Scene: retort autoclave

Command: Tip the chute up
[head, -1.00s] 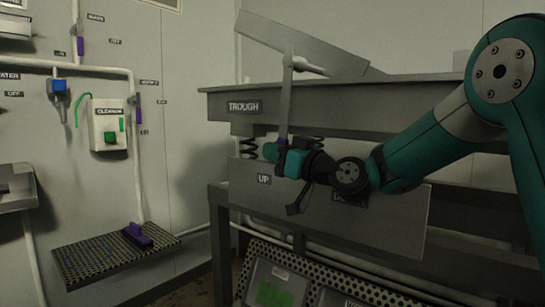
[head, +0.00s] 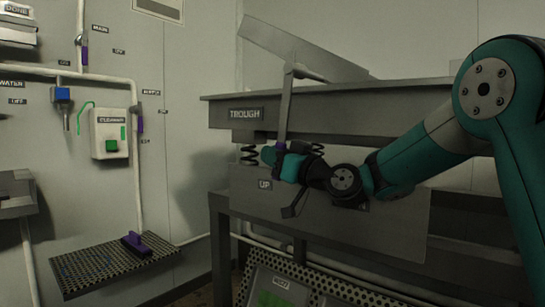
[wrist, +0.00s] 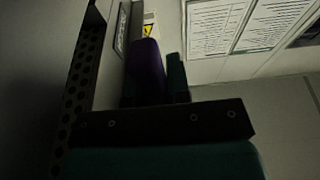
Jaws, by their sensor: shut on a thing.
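The chute (head: 300,47) is a grey, slanted plate above the trough (head: 330,112), its left end higher than its right. A grey lever (head: 285,108) hangs from a bracket beside it, down past the trough's front edge. My gripper (head: 279,160) is shut on the lever's purple grip, just above the UP label (head: 265,184). In the wrist view the purple grip (wrist: 146,62) stands against a dark green finger (wrist: 177,78); the other finger is not clearly seen.
A perforated shelf (head: 100,263) carries a purple-handled brush (head: 135,243) at left. Wall pipes and a white-green box (head: 110,133) stand further left.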

